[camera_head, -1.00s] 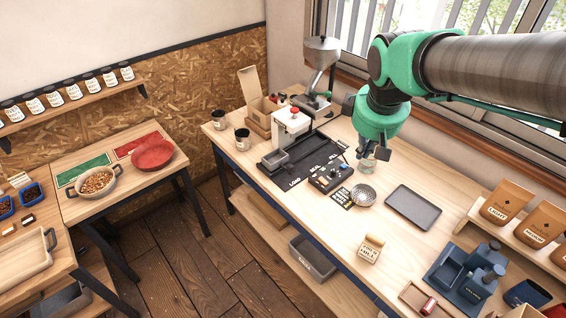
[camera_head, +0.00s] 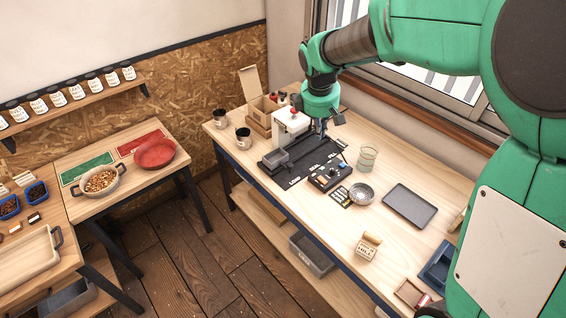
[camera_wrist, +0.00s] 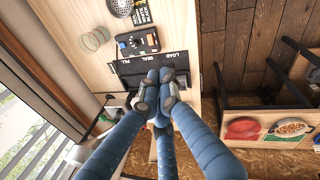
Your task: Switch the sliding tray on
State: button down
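A filling and sealing machine (camera_head: 291,125) with a red-topped white housing stands on the bench. A black base strip (camera_head: 294,176), labelled LOAD, SEAL and FILL, lies in front of it. A grey sliding tray (camera_head: 276,162) sits at the left part of this strip. A dark control box (camera_head: 327,178) with small coloured controls stands by the strip's front edge; it also shows in the wrist view (camera_wrist: 137,43). My gripper (camera_head: 322,129) is above the strip, right of the white housing. In the wrist view its fingertips (camera_wrist: 159,78) are bunched together, with nothing visible between them.
A glass beaker (camera_head: 367,157), a metal perforated bowl (camera_head: 361,194) and a dark flat tray (camera_head: 411,205) stand on the bench to the right. A small label card (camera_head: 340,197) lies by the control box.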

jog(key=w+a+f+n+p, duration=0.2)
jog(key=w+a+f+n, duration=0.1)
jog(key=a+f, duration=0.3)
jog(key=w+a+f+n+p, duration=0.1)
jog(key=w+a+f+n, duration=0.2)
jog(key=f, duration=0.7)
jog(key=w+a+f+n+g+h+p, duration=0.1)
jog(key=w+a+f+n+p, duration=0.1)
jog(key=w+a+f+n, duration=0.2)
jog(key=w+a+f, duration=0.3)
jog(key=a+f, duration=0.1)
jog(key=shift+a+f+p, duration=0.15)
jog(key=shift+a+p, duration=0.2)
jog(key=shift+a, duration=0.05)
jog(key=shift+f, duration=0.15)
jog(key=w+d+f, duration=0.1)
jog(key=f, duration=0.2)
jog(key=w+d+f+p, duration=0.1)
jog(key=f, duration=0.2)
jog(key=d+f, duration=0.2)
jog(key=f, duration=0.1)
jog(key=shift+w+f+p, duration=0.2)
jog(key=shift+w+p, duration=0.1)
jog(key=shift+w, duration=0.1)
jog(key=shift+w+d+f, duration=0.1)
jog(key=shift+w+d, duration=0.3)
jog(key=shift+d, duration=0.2)
jog(key=shift+w+d, duration=0.1)
